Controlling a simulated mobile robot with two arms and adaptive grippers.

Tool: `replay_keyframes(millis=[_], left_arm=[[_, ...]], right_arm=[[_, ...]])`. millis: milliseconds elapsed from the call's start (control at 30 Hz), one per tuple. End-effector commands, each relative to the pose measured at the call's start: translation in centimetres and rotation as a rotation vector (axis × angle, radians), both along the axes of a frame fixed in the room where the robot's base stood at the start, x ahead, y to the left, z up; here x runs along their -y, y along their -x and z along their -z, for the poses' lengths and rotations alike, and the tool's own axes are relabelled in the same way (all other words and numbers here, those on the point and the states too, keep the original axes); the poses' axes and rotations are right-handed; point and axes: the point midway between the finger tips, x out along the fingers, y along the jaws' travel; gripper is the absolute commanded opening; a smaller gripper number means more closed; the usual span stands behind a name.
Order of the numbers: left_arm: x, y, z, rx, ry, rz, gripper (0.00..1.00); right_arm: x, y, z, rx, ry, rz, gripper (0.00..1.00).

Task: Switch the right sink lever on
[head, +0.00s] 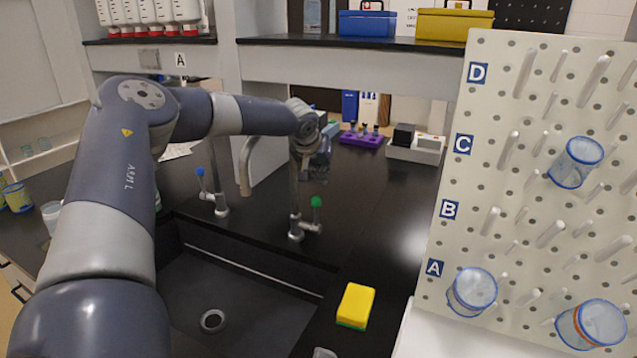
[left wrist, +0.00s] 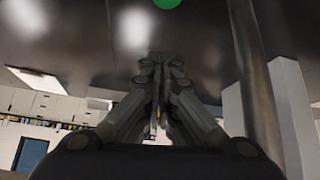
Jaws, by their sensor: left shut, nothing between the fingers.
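The right sink lever, tipped with a green knob (head: 316,202), sticks out from a metal tap base (head: 296,235) on the counter behind the sink. A second lever with a blue knob (head: 200,172) stands to its left. My left gripper (head: 316,177) is shut and empty, just above and behind the green knob in the head view, with no clear contact. In the left wrist view the shut fingertips (left wrist: 160,62) show in the middle, and the green knob (left wrist: 167,3) is cut off at the top edge. My right gripper is not in view.
The metal tap pipe (left wrist: 255,85) rises close beside the fingers in the left wrist view. The dark sink basin (head: 225,300) lies in front. A yellow sponge (head: 356,303) lies right of the sink. A pegboard (head: 540,130) with beakers stands at the right.

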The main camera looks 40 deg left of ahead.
Motion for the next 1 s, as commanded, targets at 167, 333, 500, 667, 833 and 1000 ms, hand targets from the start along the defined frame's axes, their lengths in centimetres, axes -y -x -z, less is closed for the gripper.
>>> replay_keyframes(millis=[167,333,500,667,833,1000], left_arm=[[0.4,0.7,0.8,0.001,-0.001,0.004,0.00],[1.1,2.1,1.4,0.000,-0.001,0.002,0.00],[1.5,2.8,1.7,0.000,0.000,0.002,0.00],[1.5,3.0,1.8,0.002,0.001,0.000,0.00],[1.5,3.0,1.8,0.000,0.000,0.000,0.00],[1.4,3.1,1.8,0.003,0.000,0.000,0.00]], right_arm=[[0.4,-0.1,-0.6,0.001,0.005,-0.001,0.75],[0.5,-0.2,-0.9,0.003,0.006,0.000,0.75],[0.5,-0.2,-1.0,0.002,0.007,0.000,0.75],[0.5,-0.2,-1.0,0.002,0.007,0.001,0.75],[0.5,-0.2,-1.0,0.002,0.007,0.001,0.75],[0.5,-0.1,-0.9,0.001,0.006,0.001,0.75]])
